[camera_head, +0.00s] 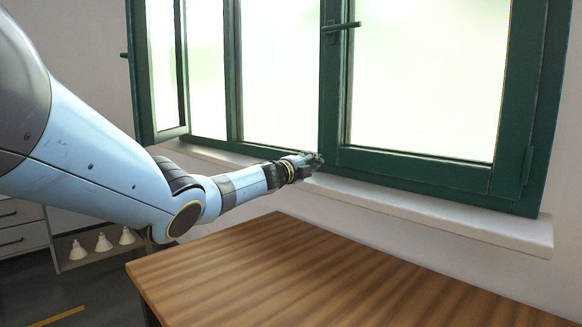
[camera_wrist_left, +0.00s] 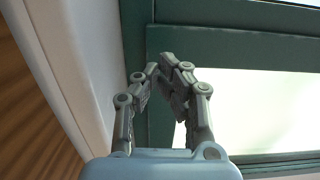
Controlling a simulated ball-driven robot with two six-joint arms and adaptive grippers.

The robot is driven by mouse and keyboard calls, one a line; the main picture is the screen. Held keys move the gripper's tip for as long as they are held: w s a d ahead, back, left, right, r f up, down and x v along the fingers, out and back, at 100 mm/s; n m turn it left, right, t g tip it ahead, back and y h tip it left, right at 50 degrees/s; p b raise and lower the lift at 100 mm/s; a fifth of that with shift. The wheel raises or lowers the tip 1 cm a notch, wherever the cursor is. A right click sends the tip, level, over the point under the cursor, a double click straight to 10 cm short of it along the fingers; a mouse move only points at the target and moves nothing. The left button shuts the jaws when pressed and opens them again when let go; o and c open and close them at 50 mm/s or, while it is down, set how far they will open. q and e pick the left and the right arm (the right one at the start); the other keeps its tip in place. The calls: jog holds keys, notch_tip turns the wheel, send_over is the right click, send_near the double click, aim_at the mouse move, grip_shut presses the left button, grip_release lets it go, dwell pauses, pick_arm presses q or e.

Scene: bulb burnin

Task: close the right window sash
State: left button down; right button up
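The right window sash (camera_head: 415,165) is a green frame around a bright pane, with a dark handle (camera_head: 340,27) on its left stile. It sits flush or nearly flush in the window frame; a small gap cannot be ruled out. My left gripper (camera_head: 314,160) is at the sash's lower left corner, just above the sill. In the left wrist view the fingertips (camera_wrist_left: 164,66) come together with nothing between them, in front of the green sash corner (camera_wrist_left: 215,45). Whether they touch the sash is unclear. My right gripper is out of view.
The left sash (camera_head: 140,75) stands swung open at the left. A white sill (camera_head: 430,212) runs below the window. A wooden table (camera_head: 320,275) with a clear top stands in front. White bulbs (camera_head: 104,243) sit on a low shelf beside drawers (camera_head: 22,228).

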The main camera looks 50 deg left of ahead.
pick_arm(q)
jog(key=shift+s+a+f+p, duration=0.1)
jog(key=shift+s+f+p, duration=0.35)
jog(key=shift+s+f, duration=0.3)
jog(key=s, duration=0.6)
jog(key=shift+d+r+b, duration=0.15)
jog(key=shift+d+b, duration=0.15)
jog(key=shift+b, duration=0.1)
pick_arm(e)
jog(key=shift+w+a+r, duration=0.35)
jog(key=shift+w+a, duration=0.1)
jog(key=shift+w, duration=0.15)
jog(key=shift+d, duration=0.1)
